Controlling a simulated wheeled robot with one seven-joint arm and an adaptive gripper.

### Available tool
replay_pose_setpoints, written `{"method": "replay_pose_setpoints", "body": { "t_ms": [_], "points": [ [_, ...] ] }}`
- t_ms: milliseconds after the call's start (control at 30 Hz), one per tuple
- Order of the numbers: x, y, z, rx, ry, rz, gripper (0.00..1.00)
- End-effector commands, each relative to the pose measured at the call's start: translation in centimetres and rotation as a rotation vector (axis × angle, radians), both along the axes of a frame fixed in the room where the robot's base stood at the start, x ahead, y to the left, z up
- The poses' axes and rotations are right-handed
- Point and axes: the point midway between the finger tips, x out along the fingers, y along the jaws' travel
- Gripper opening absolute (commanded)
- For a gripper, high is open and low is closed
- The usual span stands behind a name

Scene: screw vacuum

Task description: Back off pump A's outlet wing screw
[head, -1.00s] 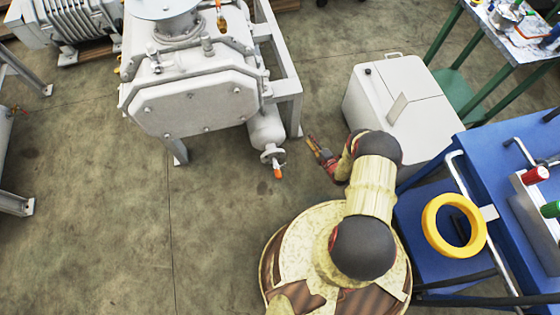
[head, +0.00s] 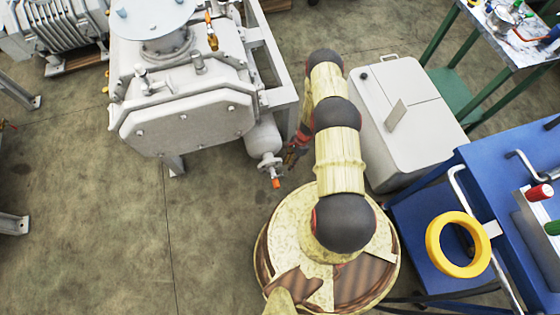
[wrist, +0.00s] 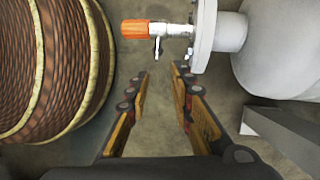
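The grey pump (head: 185,125) stands at upper left in the head view. A grey cylinder (head: 262,138) at its lower right ends in a flange and a small outlet fitting with an orange end (head: 277,183). In the wrist view this orange end (wrist: 135,29) lies sideways at the top. A small metal wing-like piece (wrist: 158,46) hangs from the fitting between the orange end and the flange (wrist: 205,30). My gripper (wrist: 160,75) is open and empty, its fingertips just below that piece and apart from it. In the head view my gripper (head: 292,157) is beside the flange, partly hidden by my arm.
A pale box-shaped cabinet (head: 395,105) stands close right of my arm. A blue cart (head: 480,190) with a yellow ring (head: 432,245) is at right. The pump's grey frame (head: 270,60) is close behind the fitting. Open floor (head: 100,240) lies at lower left.

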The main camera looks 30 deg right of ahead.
Motion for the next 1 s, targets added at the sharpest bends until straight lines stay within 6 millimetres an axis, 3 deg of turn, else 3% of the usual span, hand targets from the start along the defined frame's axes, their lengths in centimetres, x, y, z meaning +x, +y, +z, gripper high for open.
{"method": "replay_pose_setpoints", "body": {
  "t_ms": [233,700,1000],
  "points": [
    [-0.2,1.0,0.1,0.029,0.058,-0.116,0.23],
    [-0.6,3.6,-5.8,0.027,0.058,-0.115,0.23],
    [-0.6,4.1,-6.7,0.026,0.056,-0.115,0.23]
  ]
}}
